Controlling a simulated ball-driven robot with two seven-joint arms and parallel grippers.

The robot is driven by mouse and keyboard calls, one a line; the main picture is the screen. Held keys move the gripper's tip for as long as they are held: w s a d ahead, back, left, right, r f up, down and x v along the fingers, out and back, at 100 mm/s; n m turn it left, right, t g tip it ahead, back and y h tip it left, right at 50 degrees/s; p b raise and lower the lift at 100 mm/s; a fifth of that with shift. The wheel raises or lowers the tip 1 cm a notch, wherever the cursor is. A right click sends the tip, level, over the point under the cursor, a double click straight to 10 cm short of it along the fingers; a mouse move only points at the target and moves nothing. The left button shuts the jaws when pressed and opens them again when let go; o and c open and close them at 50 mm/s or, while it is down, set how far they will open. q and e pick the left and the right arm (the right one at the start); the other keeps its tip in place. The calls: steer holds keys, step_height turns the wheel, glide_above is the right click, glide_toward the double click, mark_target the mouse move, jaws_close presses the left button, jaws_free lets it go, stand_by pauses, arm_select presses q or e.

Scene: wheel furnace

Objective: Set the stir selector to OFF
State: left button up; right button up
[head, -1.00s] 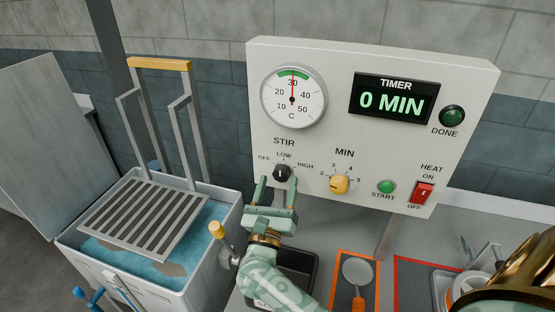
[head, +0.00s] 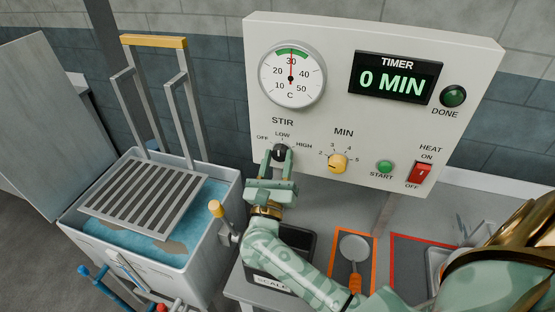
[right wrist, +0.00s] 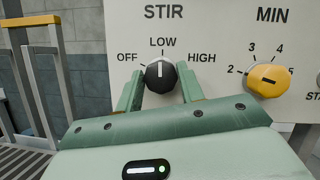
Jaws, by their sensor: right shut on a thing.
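The stir selector (head: 279,152) is a round black knob with a white pointer line, on the white control panel (head: 225,20) under the word STIR. In the right wrist view the knob (right wrist: 160,74) has its pointer upright, at LOW. OFF is printed to its left and HIGH to its right. My right gripper (head: 277,162) is shut on the knob, one finger on each side, as the right wrist view also shows. My left gripper is not in view.
The yellow MIN knob (head: 338,164), green START button (head: 385,167) and red HEAT switch (head: 420,173) sit to the right. The timer (head: 393,78) reads 0 MIN. A water-filled tub with a grate (head: 145,200) stands at left. A black scale (head: 300,240) lies below.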

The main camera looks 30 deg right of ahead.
steer(key=shift+r+n+y+p, duration=0.15)
steer(key=shift+n+y+p, duration=0.35)
steer(key=shift+n, duration=0.3)
steer(key=n+y+p, duration=0.1)
steer(key=n+p, duration=0.3)
steer(key=n+y+p, duration=0.2)
steer(key=n+p, duration=0.1)
steer(key=n, duration=0.1)
steer(key=n+t+y+p, duration=0.1)
steer(key=n+y+p, duration=0.1)
steer(key=n+p, duration=0.2)
steer(key=shift+s+d+r+p, duration=0.1)
steer(key=shift+r+p, duration=0.1)
steer(key=shift+p, duration=0.15)
steer(key=shift+f+n+y+p, duration=0.2)
steer(key=shift+n+y+p, duration=0.1)
steer(key=shift+n+p, duration=1)
steer(key=o, duration=1)
steer(key=b+v, duration=0.1)
steer(key=v, duration=0.4)
steer(key=b+v, duration=0.1)
steer(key=v, duration=0.5)
steer(key=b+v, duration=0.1)
steer(key=v, duration=0.4)
steer(key=shift+s+r, duration=0.15)
steer(key=shift+r, duration=0.1)
